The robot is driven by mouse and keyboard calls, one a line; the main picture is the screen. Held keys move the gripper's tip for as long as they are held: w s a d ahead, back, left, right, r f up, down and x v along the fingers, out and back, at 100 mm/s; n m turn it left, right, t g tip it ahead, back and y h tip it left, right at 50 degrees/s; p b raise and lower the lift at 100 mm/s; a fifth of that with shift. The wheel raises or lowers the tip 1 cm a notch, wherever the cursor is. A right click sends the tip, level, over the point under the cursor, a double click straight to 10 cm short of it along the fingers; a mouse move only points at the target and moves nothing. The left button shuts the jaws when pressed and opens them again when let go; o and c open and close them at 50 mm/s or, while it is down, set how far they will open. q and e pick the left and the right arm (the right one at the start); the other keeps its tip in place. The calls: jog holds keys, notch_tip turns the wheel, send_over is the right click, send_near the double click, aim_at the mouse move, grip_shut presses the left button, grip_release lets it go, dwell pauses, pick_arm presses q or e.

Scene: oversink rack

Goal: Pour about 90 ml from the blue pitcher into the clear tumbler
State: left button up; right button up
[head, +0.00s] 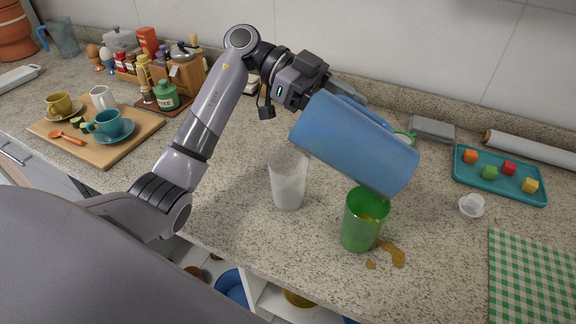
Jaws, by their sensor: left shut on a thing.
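The blue pitcher (352,140) is tilted far over to the right, held above the counter. My left gripper (332,90) is shut on it near its handle; the fingertips are largely hidden. The pitcher's lower right end hangs over the green tumbler (359,225), partly covering its rim. Amber liquid shows inside the green tumbler. The clear tumbler (288,182) stands upright to the left of the green one, below the pitcher's left part, and looks empty. My right gripper is not in view.
An amber puddle (393,252) lies on the counter right of the green tumbler. A teal tray (470,183) with colored cubes, a small white cup (472,205) and a green checked cloth (530,280) are at right. A wooden board (135,137) with cups is at left.

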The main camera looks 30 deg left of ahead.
pick_arm(q)
jog(key=shift+a+f, duration=0.15)
jog(key=shift+a+f+h+b, duration=0.3)
jog(key=shift+a+f+h, duration=0.05)
jog(key=shift+f+h, duration=0.25)
jog(key=shift+d+f, duration=0.2)
jog(key=shift+d, duration=0.15)
jog(key=shift+a+f+h, duration=0.15)
jog(key=shift+f+h, duration=0.15)
jog(key=shift+h, duration=0.3)
grip_shut()
dwell(1.3)
jog(key=shift+d+r+y+p, duration=0.35)
jog(key=shift+r+y+p, duration=0.4)
jog(key=shift+y, duration=0.1)
jog(key=shift+d+r+y+p, duration=0.4)
jog(key=shift+r+y+p, duration=0.35)
jog(key=shift+y, duration=0.05)
jog(key=shift+d+r+y+p, duration=0.35)
jog(key=shift+r+y+p, duration=0.4)
jog(key=shift+y, duration=0.1)
